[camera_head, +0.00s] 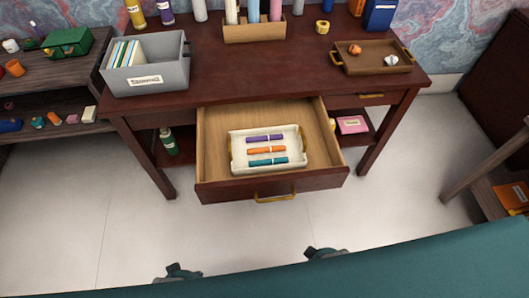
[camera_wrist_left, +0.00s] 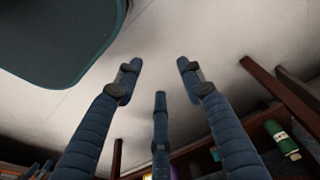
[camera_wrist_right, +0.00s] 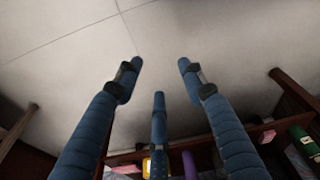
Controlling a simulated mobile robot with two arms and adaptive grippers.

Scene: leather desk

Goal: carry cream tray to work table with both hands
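The cream tray (camera_head: 268,170) lies inside the open drawer (camera_head: 214,135) of the dark red desk, with gold handles at its left and right ends. It holds a purple marker (camera_head: 264,138), an orange marker (camera_head: 267,150) and a teal marker (camera_head: 267,161). My left gripper (camera_head: 182,272) and right gripper (camera_head: 325,254) are low in the head view, apart from the tray and in front of the drawer. In the left wrist view (camera_wrist_left: 160,75) and right wrist view (camera_wrist_right: 160,75) the fingers are spread and empty. I cannot tell which surface is the work table.
A dark shelf (camera_head: 60,85) stands left, a wooden table (camera_head: 480,165) right. The floor ahead is clear.

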